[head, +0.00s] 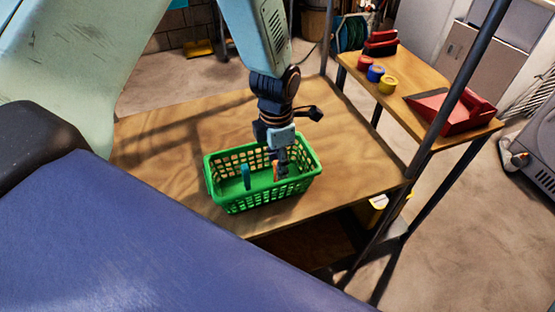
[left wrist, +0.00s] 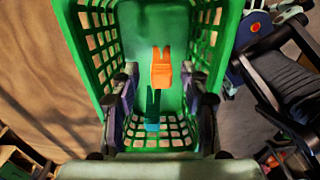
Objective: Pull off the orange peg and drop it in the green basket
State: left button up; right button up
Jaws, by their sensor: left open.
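The green basket (head: 264,200) stands on the wooden table and fills the upper middle of the left wrist view (left wrist: 139,18). My left gripper (head: 281,167) points down into its right part. The orange peg (head: 276,170) is within the basket, just below the fingers. In the left wrist view the orange peg (left wrist: 161,72) shows between the open fingers of my left gripper (left wrist: 159,80), with gaps on both sides. Whether it rests on the basket floor or is in the air, I cannot tell. A teal peg (head: 246,176) is also in the basket. My right gripper is not in view.
The wooden table (head: 170,145) is bare around the basket. A dark metal post (head: 440,125) rises at its right corner. A second table (head: 415,78) holds a red dustpan (head: 455,112), a yellow roll (head: 388,85), a blue roll (head: 376,73) and other red items.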

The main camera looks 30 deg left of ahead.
pick_arm(q)
jog(key=shift+s+r, duration=0.1)
jog(key=shift+r, duration=0.05)
notch_tip(320, 180, up, 12)
jog(key=shift+a, duration=0.15)
dwell(0.4)
